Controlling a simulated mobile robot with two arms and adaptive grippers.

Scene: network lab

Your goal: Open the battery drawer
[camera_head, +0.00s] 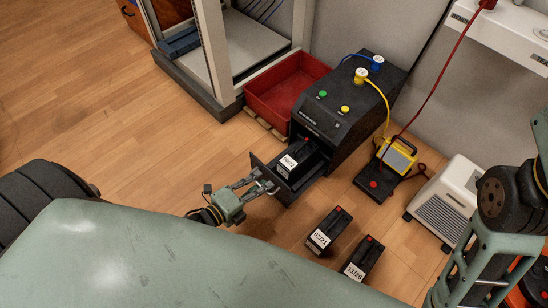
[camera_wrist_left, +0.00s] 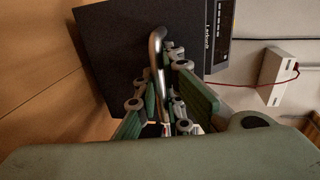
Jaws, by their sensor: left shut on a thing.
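The black battery drawer (camera_head: 263,172) stands pulled out from the front of the black power unit (camera_head: 345,117). A black battery (camera_head: 301,154) with a white date label and a red cap sits in it. My left gripper (camera_head: 266,187) is at the drawer's front panel, shut on its handle. In the left wrist view, the curved metal handle (camera_wrist_left: 156,65) lies between the fingers (camera_wrist_left: 167,85) against the dark front panel (camera_wrist_left: 115,55). My right arm shows at the right edge; its gripper is not visible.
Two batteries, labelled 02/21 (camera_head: 329,230) and 11/20 (camera_head: 362,259), stand on the wooden floor near the drawer. A red bin (camera_head: 285,88) is beside the unit. A yellow device (camera_head: 398,155) and a white vented box (camera_head: 447,200) stand to the right. Floor left of the drawer is clear.

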